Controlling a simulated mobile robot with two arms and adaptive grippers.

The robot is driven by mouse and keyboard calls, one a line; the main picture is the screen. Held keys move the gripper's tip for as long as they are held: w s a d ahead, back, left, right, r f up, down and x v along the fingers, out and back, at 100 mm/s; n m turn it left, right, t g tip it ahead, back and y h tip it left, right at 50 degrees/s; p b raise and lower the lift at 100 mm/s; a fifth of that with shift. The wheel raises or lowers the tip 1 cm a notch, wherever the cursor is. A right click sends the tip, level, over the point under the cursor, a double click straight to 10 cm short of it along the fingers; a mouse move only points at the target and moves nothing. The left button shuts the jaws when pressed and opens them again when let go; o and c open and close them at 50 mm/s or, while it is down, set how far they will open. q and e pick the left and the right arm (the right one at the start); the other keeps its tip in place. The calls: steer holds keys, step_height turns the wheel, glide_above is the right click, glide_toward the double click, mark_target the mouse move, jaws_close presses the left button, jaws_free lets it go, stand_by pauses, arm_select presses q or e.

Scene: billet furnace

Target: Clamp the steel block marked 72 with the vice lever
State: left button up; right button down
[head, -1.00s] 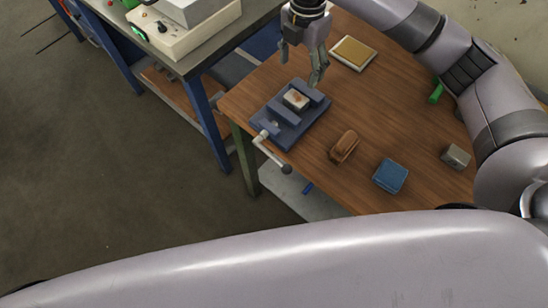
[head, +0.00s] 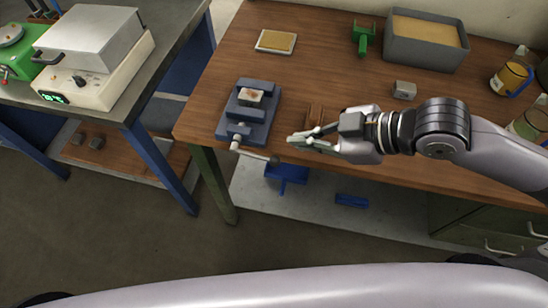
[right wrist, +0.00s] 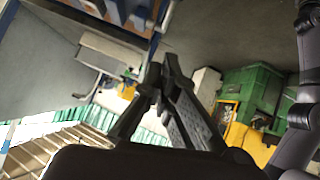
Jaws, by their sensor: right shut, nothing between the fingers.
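The steel block (head: 251,96) sits between the jaws of the blue-grey vice (head: 262,133) near the bench's left edge in the head view. Its mark is too small to read. The vice lever (head: 254,154) is a pale bar with a dark knob, reaching out to the right past the bench's front edge. My right gripper (head: 292,141) is shut and empty, pointing left, to the right of the vice and just above the lever's knob in the picture. Its fingers also show close together in the right wrist view (right wrist: 160,78). My left gripper is out of view.
A grey block (head: 404,90), a grey bin (head: 389,52), a green tool (head: 362,40) and a tray (head: 260,44) stand farther back. A second bench (head: 180,60) is at left.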

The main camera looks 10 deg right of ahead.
glide_above(265, 160)
step_height(265, 160, down, 9)
steer(key=shift+d+r, duration=0.1)
steer(key=shift+r, duration=0.05)
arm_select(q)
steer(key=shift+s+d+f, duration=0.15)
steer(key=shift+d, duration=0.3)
arm_select(e)
steer(key=shift+f, duration=0.4)
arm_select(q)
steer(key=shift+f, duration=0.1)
arm_select(e)
steer(key=shift+f, duration=0.1)
